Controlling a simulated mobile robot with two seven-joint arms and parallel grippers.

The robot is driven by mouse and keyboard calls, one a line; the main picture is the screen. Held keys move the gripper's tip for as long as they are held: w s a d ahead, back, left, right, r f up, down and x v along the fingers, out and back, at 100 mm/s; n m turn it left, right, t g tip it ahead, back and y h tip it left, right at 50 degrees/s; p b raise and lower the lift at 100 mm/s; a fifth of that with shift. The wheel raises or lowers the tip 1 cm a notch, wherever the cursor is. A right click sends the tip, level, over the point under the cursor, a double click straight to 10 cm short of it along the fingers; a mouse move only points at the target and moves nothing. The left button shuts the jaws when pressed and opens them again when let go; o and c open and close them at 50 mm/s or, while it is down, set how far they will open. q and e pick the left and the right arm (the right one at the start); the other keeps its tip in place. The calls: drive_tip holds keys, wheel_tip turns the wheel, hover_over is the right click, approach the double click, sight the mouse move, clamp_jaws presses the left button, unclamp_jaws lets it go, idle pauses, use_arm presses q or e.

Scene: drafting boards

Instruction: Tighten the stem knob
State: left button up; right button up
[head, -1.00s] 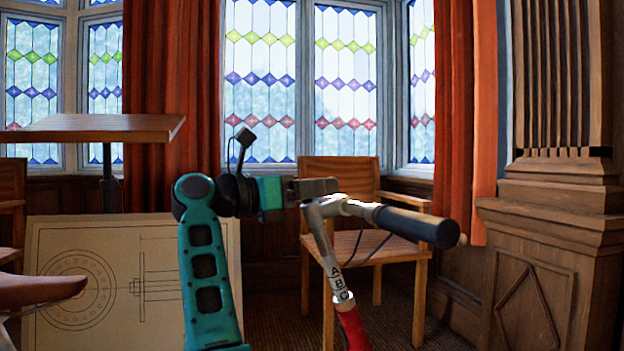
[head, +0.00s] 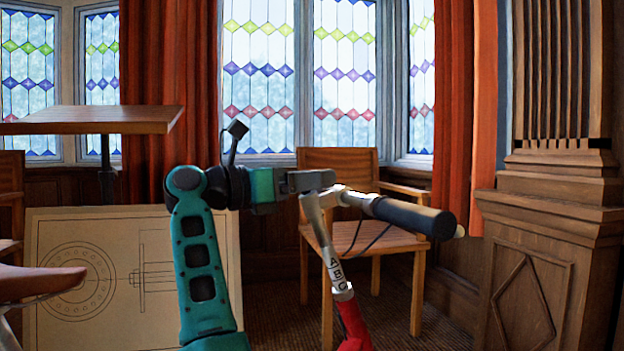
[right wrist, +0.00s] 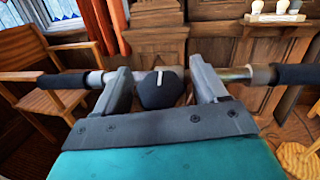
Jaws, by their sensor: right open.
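The stem knob (right wrist: 158,95) is dark and rounded with a white line on top. It shows in the right wrist view between the two fingers of my right gripper (right wrist: 160,82). The fingers are open, one on each side, with small gaps to the knob. In the head view my right gripper (head: 318,181) is at the top of the silver stem (head: 314,215), and the knob cannot be made out there. A handlebar with dark grips (head: 413,217) crosses the stem top. The stem carries letters and runs down to a red tube (head: 353,325). My left gripper is out of view.
A wooden armchair (head: 340,160) stands behind the stem. A carved wooden pillar (head: 545,240) is at the right. A drawing board (head: 130,225) leans at the left, near a raised tabletop (head: 95,120). A brown saddle-like seat (head: 35,280) shows at lower left.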

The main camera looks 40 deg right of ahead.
drive_tip(key=v, duration=1.2)
drive_tip(key=shift+p, duration=0.35)
